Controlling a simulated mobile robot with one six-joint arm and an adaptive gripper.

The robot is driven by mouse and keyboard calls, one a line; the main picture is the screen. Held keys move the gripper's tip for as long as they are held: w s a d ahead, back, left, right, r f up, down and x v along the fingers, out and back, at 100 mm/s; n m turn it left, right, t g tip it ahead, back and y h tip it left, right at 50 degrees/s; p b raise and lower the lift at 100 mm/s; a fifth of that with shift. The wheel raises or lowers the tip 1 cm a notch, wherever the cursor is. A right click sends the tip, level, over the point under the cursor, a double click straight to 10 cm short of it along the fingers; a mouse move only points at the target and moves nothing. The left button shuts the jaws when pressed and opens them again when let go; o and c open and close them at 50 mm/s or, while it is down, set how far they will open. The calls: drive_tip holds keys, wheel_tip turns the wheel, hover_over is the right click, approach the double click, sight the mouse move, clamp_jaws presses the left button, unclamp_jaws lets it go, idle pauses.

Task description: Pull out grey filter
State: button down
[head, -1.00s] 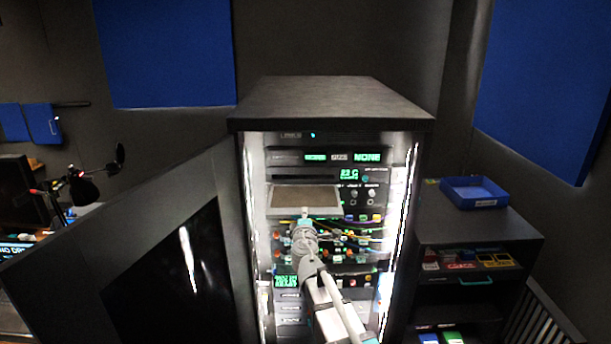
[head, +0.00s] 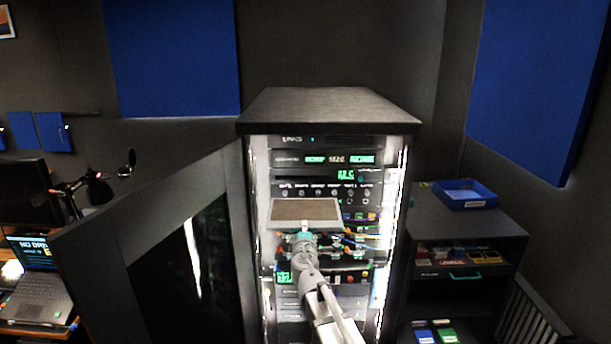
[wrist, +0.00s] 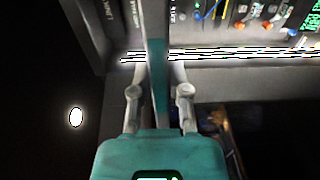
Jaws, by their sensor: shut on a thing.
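The grey filter (head: 305,218), a flat panel with a light grey frame and a brownish mesh face, shows in front of the rack's middle in the head view. My gripper (head: 304,236) is shut on the middle of its near edge. In the wrist view the filter (wrist: 156,30) is a narrow grey strip seen edge-on, running up between the fingers of my gripper (wrist: 158,75). A row of knobs shows above the filter's far edge, and the panel appears clear of the rack front. The filter hides part of the rack behind it.
The open equipment rack (head: 330,110) has lit displays, coloured cables and bright side strips. Its dark door (head: 150,250) stands open on the left. A dark shelf unit (head: 475,230) on the right carries a blue tray (head: 465,193) on top. A laptop sits far left.

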sight(304, 206)
idle(0.3)
drive_tip(key=shift+w, duration=6.55)
